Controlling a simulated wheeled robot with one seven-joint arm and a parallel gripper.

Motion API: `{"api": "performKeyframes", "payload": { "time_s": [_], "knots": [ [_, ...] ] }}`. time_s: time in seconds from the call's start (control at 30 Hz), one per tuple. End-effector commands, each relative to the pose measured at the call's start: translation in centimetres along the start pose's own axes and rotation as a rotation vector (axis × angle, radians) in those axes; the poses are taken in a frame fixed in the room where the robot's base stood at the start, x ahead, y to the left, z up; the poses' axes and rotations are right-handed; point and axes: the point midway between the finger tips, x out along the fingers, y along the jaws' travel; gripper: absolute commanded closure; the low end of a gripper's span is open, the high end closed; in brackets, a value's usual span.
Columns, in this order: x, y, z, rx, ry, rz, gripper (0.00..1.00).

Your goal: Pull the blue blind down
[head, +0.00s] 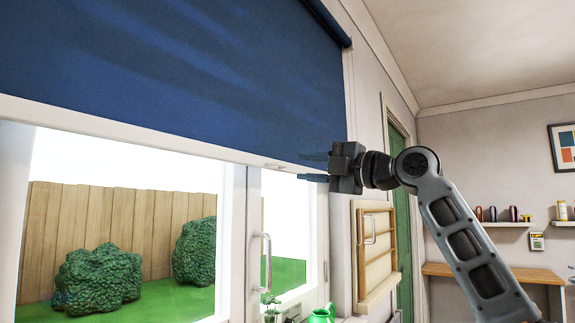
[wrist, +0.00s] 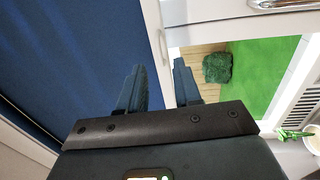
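The blue blind (head: 190,70) hangs partly lowered over the upper part of the window. A pale bottom bar (head: 120,131) runs along its lower edge, with a small tab (head: 273,165) near the bar's right part. My gripper (head: 313,168) is at the right end of the bar, just right of the tab, its fingers pointing left. In the wrist view my gripper (wrist: 160,80) is open; the blind (wrist: 80,50) fills the left side and the bar (wrist: 156,38) passes beyond the fingertips. I cannot tell whether they touch it.
A window handle (head: 265,262) stands on the frame below the bar. A wooden rack (head: 375,250) hangs on the wall right of the window, below my arm. A green watering can (head: 320,315) is at the bottom. Shelves (head: 505,224) are farther right.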

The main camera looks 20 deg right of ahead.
Motion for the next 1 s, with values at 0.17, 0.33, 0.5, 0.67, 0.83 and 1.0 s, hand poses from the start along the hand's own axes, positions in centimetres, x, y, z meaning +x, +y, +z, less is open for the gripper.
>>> {"api": "performKeyframes", "payload": {
  "time_s": [0.17,0.33,0.5,0.67,0.83,1.0],
  "knots": [
    [3.0,0.3,0.0,0.002,0.001,0.001,0.67],
    [5.1,0.2,0.0,0.002,0.000,0.001,0.67],
    [6.0,0.1,0.0,0.002,-0.001,0.002,0.67],
    [6.1,0.0,0.0,0.001,-0.001,0.002,0.67],
    [6.1,0.0,0.0,0.001,-0.001,0.002,0.73],
    [6.1,0.0,0.0,0.001,-0.001,0.002,0.90]
  ]
}}
